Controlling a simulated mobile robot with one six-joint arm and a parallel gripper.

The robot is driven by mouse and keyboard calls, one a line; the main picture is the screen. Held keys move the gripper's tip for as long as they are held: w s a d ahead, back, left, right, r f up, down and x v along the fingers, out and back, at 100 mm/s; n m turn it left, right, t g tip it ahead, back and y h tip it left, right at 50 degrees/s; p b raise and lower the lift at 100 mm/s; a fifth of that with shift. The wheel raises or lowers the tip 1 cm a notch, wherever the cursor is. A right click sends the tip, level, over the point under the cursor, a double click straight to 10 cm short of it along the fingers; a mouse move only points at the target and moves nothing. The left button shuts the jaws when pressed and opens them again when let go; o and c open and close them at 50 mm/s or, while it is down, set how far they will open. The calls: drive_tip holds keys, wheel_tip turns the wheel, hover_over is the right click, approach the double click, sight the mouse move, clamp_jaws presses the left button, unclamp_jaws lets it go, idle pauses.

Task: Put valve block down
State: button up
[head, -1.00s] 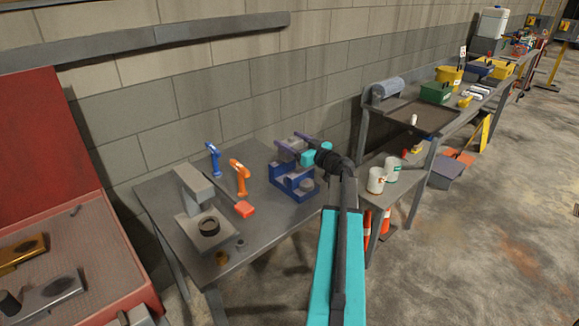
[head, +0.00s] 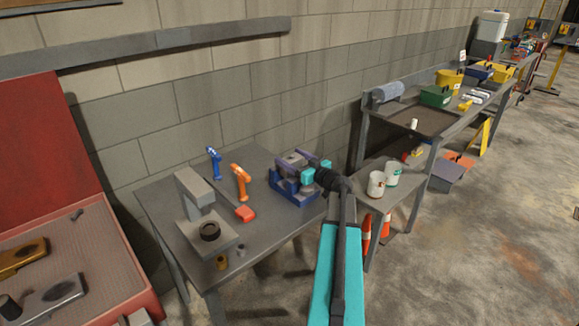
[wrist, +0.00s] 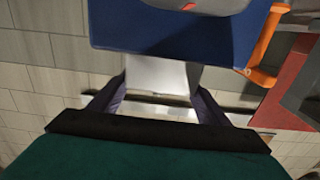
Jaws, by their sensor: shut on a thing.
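The valve block is the pale grey block (wrist: 158,76) between my fingers in the wrist view. My gripper (head: 292,160), with purple fingers and a teal body, is shut on it. In the head view the held block (head: 294,161) is small and partly covered by the fingers. It is just over or in the blue fixture (head: 281,187) on the grey workbench (head: 262,226). I cannot tell whether the block touches the fixture. In the wrist view the fixture (wrist: 130,35) fills the top, beyond the block.
An orange drill (head: 240,181), a blue drill (head: 214,161) and a grey press stand (head: 197,190) are left of the fixture. An open red case (head: 88,262) is at lower left. The wall runs behind the bench.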

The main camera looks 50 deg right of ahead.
drive_tip(key=shift+f, duration=1.4)
drive_tip(key=shift+f, duration=0.55)
drive_tip(key=o, duration=1.5)
drive_tip(key=shift+f, duration=0.1)
drive_tip(key=shift+o, duration=0.2)
drive_tip(key=shift+r, duration=0.65)
drive_tip(key=s+b, duration=0.2)
drive_tip(key=s, duration=1)
drive_tip(key=shift+a, duration=0.4)
drive_tip(key=shift+f, duration=0.1)
